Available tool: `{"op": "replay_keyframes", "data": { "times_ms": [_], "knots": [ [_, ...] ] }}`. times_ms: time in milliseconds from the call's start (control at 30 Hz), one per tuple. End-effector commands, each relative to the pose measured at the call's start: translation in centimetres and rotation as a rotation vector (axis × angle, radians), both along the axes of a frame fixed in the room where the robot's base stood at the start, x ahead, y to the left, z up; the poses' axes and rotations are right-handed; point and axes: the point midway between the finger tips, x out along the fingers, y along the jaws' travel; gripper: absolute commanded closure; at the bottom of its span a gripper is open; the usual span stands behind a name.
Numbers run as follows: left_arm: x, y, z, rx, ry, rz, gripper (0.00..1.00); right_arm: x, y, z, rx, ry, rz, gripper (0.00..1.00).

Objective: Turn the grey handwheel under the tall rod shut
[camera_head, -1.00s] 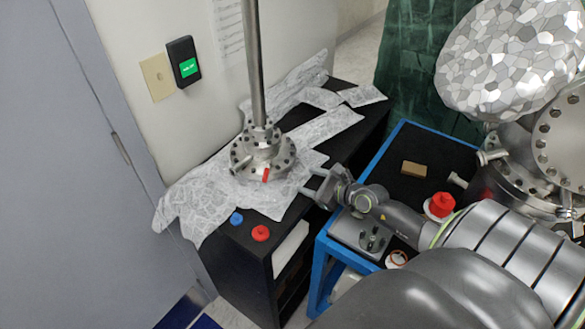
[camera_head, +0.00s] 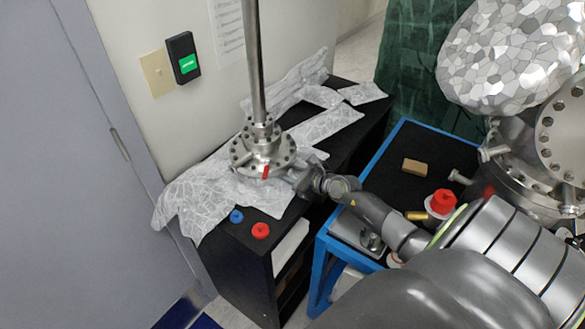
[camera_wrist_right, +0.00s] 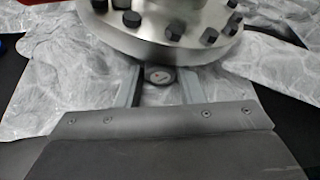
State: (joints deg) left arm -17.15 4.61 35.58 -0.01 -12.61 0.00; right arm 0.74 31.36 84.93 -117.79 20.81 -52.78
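The tall rod (camera_head: 256,65) stands upright on a bolted steel flange assembly (camera_head: 250,156) on the black cabinet. In the right wrist view the grey handwheel (camera_wrist_right: 160,75) is a small dark round knob with a light mark, just under the rim of the bolted flange (camera_wrist_right: 170,45). My right gripper (camera_wrist_right: 160,84) is open, with one finger on each side of the handwheel. A narrow gap seems to show at each side. In the head view the right gripper (camera_head: 297,172) is at the right side of the flange; its fingertips and the handwheel are hard to make out there.
Crumpled foil (camera_head: 195,195) covers much of the cabinet top. A blue cap (camera_head: 236,216) and a red cap (camera_head: 260,230) lie near its front. A blue-framed cart (camera_head: 318,270) stands to the right, with a brown block (camera_head: 414,167) and a red knob (camera_head: 442,202).

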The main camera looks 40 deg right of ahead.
Motion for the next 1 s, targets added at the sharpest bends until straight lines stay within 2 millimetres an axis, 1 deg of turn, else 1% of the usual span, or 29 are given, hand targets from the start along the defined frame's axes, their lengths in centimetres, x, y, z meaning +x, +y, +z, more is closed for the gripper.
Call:
{"op": "replay_keyframes", "data": {
  "times_ms": [33, 200, 367, 567, 1000],
  "knots": [
    [0.0, 0.0, 0.0, 0.000, 0.000, 0.000, 0.49, 0.0, 0.0, 0.0, 0.000, 0.000, 0.000, 0.72],
    [0.0, 0.0, 0.0, 0.000, 0.000, 0.000, 0.49, 0.0, 0.0, 0.0, 0.000, 0.000, 0.000, 0.93],
    [0.0, 0.0, 0.0, 0.000, 0.000, 0.000, 0.49, 0.0, 0.0, 0.0, 0.007, 0.002, 0.000, 0.93],
    [0.0, 0.0, -0.3, 0.000, 0.000, 0.000, 0.49, 0.0, -0.1, 0.0, 0.069, 0.021, 0.000, 0.93],
    [-0.1, 0.0, -1.7, 0.000, 0.001, 0.000, 0.49, 0.1, -0.3, -0.1, 0.370, 0.108, 0.000, 0.93]
  ]
}}
